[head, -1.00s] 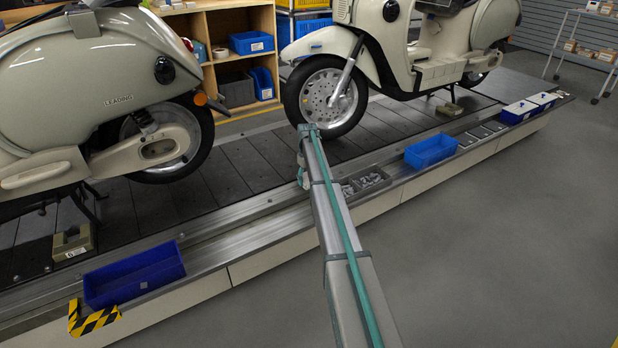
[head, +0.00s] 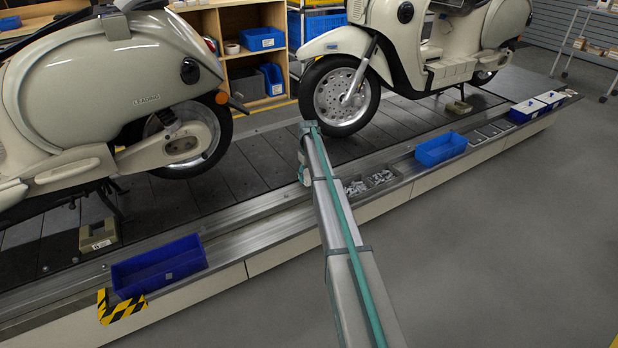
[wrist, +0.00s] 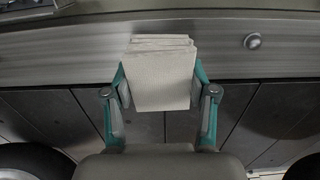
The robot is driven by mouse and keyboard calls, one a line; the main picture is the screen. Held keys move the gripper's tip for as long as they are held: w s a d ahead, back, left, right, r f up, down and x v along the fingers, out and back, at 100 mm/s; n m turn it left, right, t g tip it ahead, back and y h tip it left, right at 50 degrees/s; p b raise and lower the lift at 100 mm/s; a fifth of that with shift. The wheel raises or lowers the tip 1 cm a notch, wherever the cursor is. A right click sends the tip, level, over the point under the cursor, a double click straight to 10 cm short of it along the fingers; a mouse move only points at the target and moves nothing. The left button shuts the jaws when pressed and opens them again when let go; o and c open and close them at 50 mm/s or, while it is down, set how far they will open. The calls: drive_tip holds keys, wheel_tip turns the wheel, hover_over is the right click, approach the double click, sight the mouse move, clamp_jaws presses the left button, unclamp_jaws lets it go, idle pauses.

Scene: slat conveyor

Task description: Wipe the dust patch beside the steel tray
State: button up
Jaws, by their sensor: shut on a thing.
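My gripper (wrist: 160,92) is shut on a folded pale cloth (wrist: 163,75) in the wrist view, with one finger on each side of it. The cloth is over a brushed metal ledge (wrist: 225,58); I cannot tell whether it touches. In the head view my gripper is mostly hidden by my arm, at the conveyor's near edge. Two small grey trays of metal parts (head: 356,188) (head: 381,178) sit on the ledge just right of my arm. The corner of a tray (wrist: 30,10) shows at the wrist view's top left. I cannot make out a dust patch.
A blue bin (head: 125,277) stands on the ledge at left, by yellow-black tape (head: 122,308). Another blue bin (head: 441,149) is farther right. Two cream scooters (head: 95,80) (head: 440,60) stand on the dark slats (head: 240,182). The grey floor (head: 500,250) at right is clear.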

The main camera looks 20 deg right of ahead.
drive_tip(key=shift+r+p, duration=1.65)
drive_tip(key=shift+r, duration=1)
